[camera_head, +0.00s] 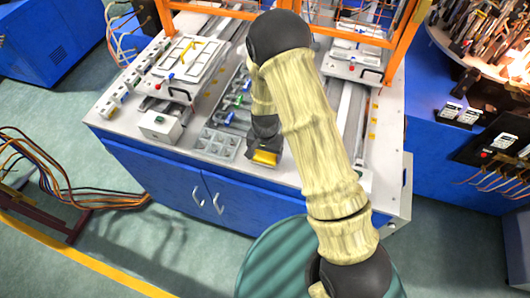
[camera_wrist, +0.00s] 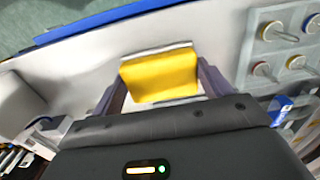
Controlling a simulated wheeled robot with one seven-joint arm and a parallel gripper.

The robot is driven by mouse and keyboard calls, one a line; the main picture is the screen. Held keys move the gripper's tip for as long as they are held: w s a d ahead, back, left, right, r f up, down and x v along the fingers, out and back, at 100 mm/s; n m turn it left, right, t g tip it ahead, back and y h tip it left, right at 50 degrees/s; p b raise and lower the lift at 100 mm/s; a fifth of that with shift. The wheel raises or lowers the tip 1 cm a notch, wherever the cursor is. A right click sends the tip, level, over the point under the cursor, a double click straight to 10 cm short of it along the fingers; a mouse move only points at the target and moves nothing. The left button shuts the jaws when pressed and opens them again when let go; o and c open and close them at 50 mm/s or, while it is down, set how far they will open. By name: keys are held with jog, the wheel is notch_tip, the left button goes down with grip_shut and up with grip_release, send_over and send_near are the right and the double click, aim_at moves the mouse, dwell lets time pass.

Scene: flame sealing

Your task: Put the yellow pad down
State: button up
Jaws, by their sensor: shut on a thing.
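The yellow pad (camera_wrist: 160,76) is a yellow block with a pale strip along its far edge. In the wrist view it sits between the two fingers of my gripper (camera_wrist: 162,88), which is shut on it. In the head view the yellow pad (camera_head: 265,157) shows at the tip of my gripper (camera_head: 266,150), over the front part of the white bench top (camera_head: 170,150). I cannot tell whether the pad touches the surface. My arm hides part of the bench behind it.
A grey compartment tray (camera_head: 215,143) stands left of the pad; in the wrist view the tray (camera_wrist: 283,40) holds small round coloured parts. A white box (camera_head: 160,127) stands further left. White fixtures (camera_head: 185,65) are behind. Bare bench surrounds the pad near the front edge.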

aim_at(265, 155)
jog(key=shift+f, duration=0.15)
jog(key=o, duration=0.9)
jog(key=shift+o, duration=0.2)
notch_tip(265, 155, up, 12)
jog(key=b, duration=0.4)
jog(key=shift+r, duration=0.2)
